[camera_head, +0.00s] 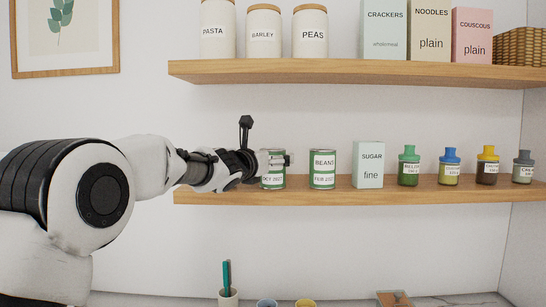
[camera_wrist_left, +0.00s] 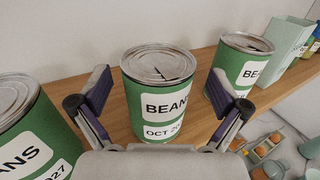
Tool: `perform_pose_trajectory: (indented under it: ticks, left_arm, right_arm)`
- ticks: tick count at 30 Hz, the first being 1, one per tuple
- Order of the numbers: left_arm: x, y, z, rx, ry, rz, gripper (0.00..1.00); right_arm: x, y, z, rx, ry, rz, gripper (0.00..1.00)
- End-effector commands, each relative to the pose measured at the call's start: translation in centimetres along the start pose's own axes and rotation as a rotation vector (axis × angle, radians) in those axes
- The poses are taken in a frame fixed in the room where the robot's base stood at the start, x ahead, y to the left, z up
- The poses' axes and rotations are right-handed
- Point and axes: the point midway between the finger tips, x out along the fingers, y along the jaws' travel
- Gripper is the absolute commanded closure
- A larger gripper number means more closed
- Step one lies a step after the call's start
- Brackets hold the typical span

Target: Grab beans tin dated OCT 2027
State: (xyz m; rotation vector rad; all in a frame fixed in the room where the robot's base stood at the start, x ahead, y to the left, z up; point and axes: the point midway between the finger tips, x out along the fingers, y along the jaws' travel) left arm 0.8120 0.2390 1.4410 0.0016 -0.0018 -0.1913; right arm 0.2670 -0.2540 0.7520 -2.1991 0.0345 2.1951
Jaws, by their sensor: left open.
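A green beans tin with a silver lid stands upright on the lower shelf, its label reading BEANS and OCT 20 with the end cut off in the left wrist view (camera_wrist_left: 160,92). In the head view this OCT tin (camera_head: 273,182) is partly covered by my left gripper (camera_head: 284,160). My left gripper is open, with one finger on each side of this tin and a gap visible on both sides. A second beans tin (camera_head: 322,170), dated FEB 2027, stands to its right. A third beans tin (camera_wrist_left: 22,125), its date ending 027, stands to its left, hidden in the head view. My right gripper is not in view.
The lower shelf (camera_head: 340,188) also holds a sugar box (camera_head: 369,165) and several small bottles with coloured caps to the right. The upper shelf (camera_head: 330,71) with jars and boxes is above my gripper. Cups stand on the counter below.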

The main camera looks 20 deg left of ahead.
Motion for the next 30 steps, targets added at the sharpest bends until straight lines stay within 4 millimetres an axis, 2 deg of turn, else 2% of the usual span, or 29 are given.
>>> perform_pose_trajectory:
  ticks: [1, 8, 11, 15, 16, 25, 30]
  left_arm:
    - [0.66, -0.01, 0.41, 0.0, 0.001, 0.0, 0.01]
    - [1.01, -0.03, -0.06, 0.0, -0.001, 0.0, 0.01]
    - [1.0, -0.03, -0.07, 0.0, 0.0, 0.0, 0.33]
    - [1.0, -0.03, -0.09, 0.0, 0.0, 0.0, 0.82]
    - [1.0, -0.03, -0.1, 0.0, 0.0, 0.0, 0.88]
    - [1.0, -0.08, -0.02, 0.001, 0.001, -0.001, 0.88]
    - [1.04, -0.65, 0.81, 0.002, 0.001, -0.004, 0.88]
  right_arm:
    - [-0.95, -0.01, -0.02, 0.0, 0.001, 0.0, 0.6]
    - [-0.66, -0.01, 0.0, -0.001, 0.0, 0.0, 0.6]
    - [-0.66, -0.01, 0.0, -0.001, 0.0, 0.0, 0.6]
    - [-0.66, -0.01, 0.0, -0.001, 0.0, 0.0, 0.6]
    - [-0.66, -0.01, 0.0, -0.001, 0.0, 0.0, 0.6]
    - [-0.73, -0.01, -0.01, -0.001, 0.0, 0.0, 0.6]
    - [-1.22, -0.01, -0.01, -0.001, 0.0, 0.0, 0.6]
